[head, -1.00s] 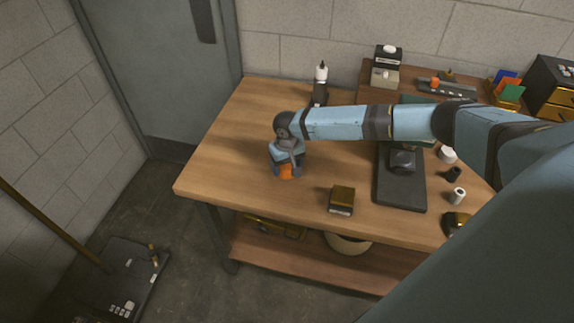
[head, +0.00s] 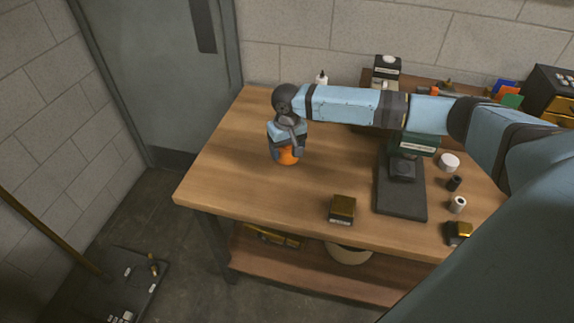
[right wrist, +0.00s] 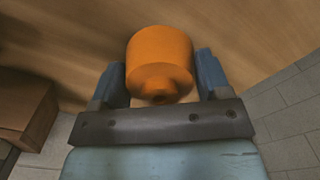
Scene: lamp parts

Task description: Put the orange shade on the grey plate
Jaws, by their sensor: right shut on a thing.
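My right gripper (head: 287,152) reaches down over the left part of the wooden bench and is shut on the orange shade (head: 288,156). In the right wrist view the shade (right wrist: 159,62) is a wide orange cylinder with a narrower stepped end towards the camera, between the two blue fingers. It appears held above the bench top. No plate that is clearly the grey plate shows; a dark grey flat base (head: 400,205) under a green-topped device lies right of the gripper. I cannot tell whether it is that plate. My left gripper is not in view.
A white-tipped bottle (head: 321,79) stands behind my arm. The bench's left part is clear.

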